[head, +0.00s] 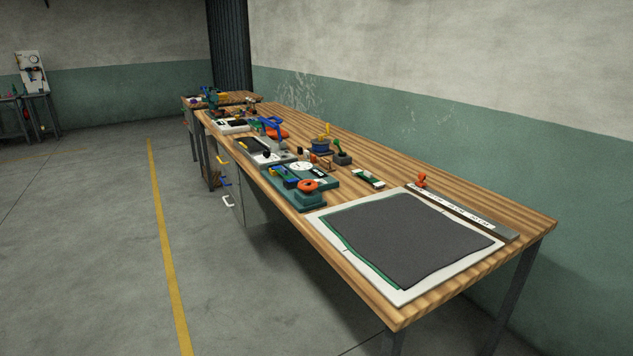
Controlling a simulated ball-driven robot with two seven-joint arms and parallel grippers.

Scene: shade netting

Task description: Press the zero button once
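No zero button can be made out; at this distance small controls are too small to tell. A teal device (312,199) with an orange ring (307,186) on top stands on the long wooden bench (520,222). Just behind it is a flat teal unit (329,180) with a round white dial or plate (301,167). A grey unit (250,147) with a dark face lies further along the bench. Which of these carries the zero button I cannot tell. Neither of my grippers is in view.
A dark netting sheet (410,240) lies on a white board at the bench's near end. Open floor (90,240) with a yellow line runs along the left. Another station (33,75) stands far left.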

